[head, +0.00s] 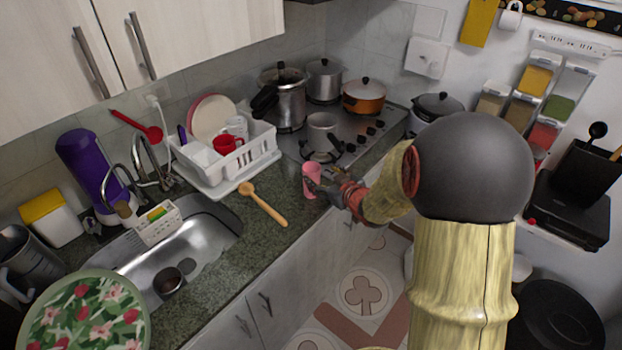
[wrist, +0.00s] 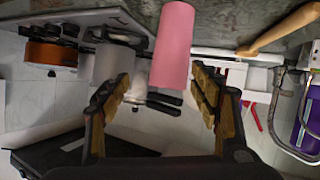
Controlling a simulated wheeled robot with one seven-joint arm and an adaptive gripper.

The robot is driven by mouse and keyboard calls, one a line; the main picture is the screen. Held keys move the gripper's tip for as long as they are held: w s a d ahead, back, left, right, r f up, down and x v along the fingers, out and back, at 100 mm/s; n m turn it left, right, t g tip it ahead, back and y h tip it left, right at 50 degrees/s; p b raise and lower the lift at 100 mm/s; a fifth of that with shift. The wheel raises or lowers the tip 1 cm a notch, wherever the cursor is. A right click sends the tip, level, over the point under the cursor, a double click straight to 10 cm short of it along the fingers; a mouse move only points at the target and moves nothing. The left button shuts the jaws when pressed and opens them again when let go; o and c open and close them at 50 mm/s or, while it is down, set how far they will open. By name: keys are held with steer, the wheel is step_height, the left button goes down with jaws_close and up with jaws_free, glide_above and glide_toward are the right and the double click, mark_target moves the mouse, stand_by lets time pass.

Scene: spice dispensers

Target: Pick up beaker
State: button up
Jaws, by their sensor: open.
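The pink beaker (head: 312,180) stands upright on the dark granite counter, near its front edge and just before the stove. It also shows large at the top of the wrist view (wrist: 174,45), which looks upside down. My gripper (head: 330,190) is close to the beaker on its right side in the head view. In the wrist view my gripper (wrist: 163,82) is open, with one finger to each side of the beaker's near end and visible gaps. The fingers are not closed on it. I cannot tell how deep the beaker sits between them.
A wooden spoon (head: 263,204) lies on the counter left of the beaker. A white dish rack (head: 252,160) with cups and plates stands behind. The stove (head: 352,128) holds several pots, with a small pot (head: 322,132) near the beaker. The sink (head: 190,250) is at left.

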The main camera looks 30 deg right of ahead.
steer(key=f+t+y, duration=0.1)
steer(key=f, duration=0.1)
steer(key=s+f+y, duration=0.1)
steer(key=f, duration=0.1)
steer(key=shift+s+d+f+t+y+p, duration=0.2)
steer(key=shift+t+y+p, duration=0.1)
steer(key=shift+t+p, duration=0.1)
steer(key=shift+s+a+f+t+y, duration=0.2)
steer(key=shift+s+f+t+y, duration=0.1)
steer(key=shift+s+f, duration=0.1)
steer(key=shift+w+a, duration=0.1)
steer(key=shift+w, duration=0.05)
steer(key=shift+b+x, duration=0.35)
steer(key=shift+x, duration=0.85)
steer(key=x, duration=0.2)
steer(key=b+x, duration=0.1)
steer(key=x, duration=0.1)
steer(key=shift+f, duration=0.4)
steer(key=shift+w+b, duration=0.3)
steer(key=shift+w, duration=0.15)
steer(key=c, duration=1.3)
steer(key=shift+r, duration=0.15)
steer(key=shift+c, duration=0.2)
